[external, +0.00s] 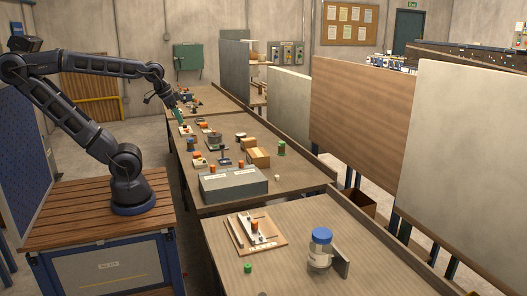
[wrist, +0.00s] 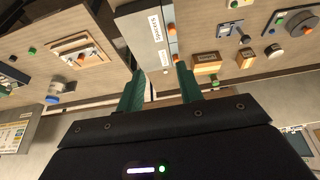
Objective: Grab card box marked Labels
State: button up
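Two tan card boxes stand side by side on the middle bench in the external view, a nearer one (external: 257,158) and a farther one (external: 249,144). I cannot read a marking on either, so I cannot tell which is marked Labels. A tan box (wrist: 206,60) with a pale patch shows right of my fingers in the wrist view. My gripper (external: 181,116), with green fingers, hangs above the far left part of the bench. In the wrist view the fingers of my gripper (wrist: 159,71) are spread apart with nothing held between them.
A grey two-label box (external: 233,185) stands at the bench's near end, and its top shows in the wrist view (wrist: 145,38). A green cylinder (external: 281,148) is right of the card boxes. A blue-lidded jar (external: 320,250) and wooden fixture (external: 256,233) are on the nearest bench.

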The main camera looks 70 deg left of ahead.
dwell(0.4)
jog(key=o, duration=1.4)
